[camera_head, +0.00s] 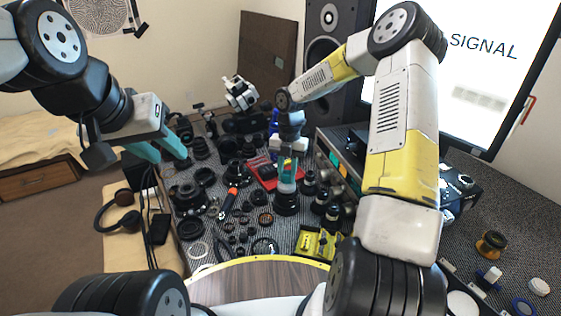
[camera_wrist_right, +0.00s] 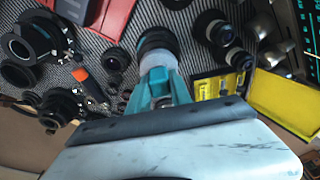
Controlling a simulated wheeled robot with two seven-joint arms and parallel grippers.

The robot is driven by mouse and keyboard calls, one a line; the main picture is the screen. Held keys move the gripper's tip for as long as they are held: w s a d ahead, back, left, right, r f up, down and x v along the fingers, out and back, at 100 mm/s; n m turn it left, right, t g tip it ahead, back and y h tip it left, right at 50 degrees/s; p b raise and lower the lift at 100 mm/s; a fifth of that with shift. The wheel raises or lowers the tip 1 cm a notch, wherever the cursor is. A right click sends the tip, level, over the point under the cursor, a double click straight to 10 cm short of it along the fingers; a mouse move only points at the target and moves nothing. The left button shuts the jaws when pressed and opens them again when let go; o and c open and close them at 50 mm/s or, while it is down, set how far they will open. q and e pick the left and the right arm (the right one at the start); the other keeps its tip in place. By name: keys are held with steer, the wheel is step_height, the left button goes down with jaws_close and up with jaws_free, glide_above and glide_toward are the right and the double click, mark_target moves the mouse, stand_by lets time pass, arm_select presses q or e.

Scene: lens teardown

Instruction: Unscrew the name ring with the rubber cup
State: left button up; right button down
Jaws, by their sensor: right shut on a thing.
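The lens (camera_head: 287,204) is a black barrel standing upright on the dark mat. A pale grey rubber cup (camera_head: 286,187) sits at its top end. My right gripper (camera_head: 288,174) points down with its teal fingers shut on the cup. In the right wrist view, the fingers (camera_wrist_right: 159,82) close on the grey cup (camera_wrist_right: 157,60), and the black lens (camera_wrist_right: 156,40) shows beyond it. The cup and lens appear to touch. The name ring is hidden under the cup. My left gripper (camera_head: 160,150) is open and empty at the left, above the mat's left edge.
A red tray (camera_head: 264,176) lies behind the lens, and an open yellow case (camera_head: 318,243) lies in front to the right. An orange-handled tool (camera_head: 230,199) and several loose rings and lens parts crowd the mat. Headphones (camera_head: 117,214) lie at the left. Small black lenses (camera_head: 309,182) stand close right.

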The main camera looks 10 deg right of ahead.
steer(key=shift+w+d, duration=0.1)
steer(key=shift+d, duration=0.15)
steer(key=shift+a+r, duration=0.15)
steer(key=shift+r, duration=1.3)
steer(key=m, duration=0.2)
steer(key=r+m, duration=0.1)
steer(key=m, duration=0.2)
steer(key=shift+r+m+t, duration=0.25)
steer(key=shift+m+t, duration=0.05)
steer(key=shift+m, duration=0.1)
steer(key=shift+f, duration=1.65)
steer(key=shift+f+y, duration=0.3)
steer(key=shift+f, duration=0.3)
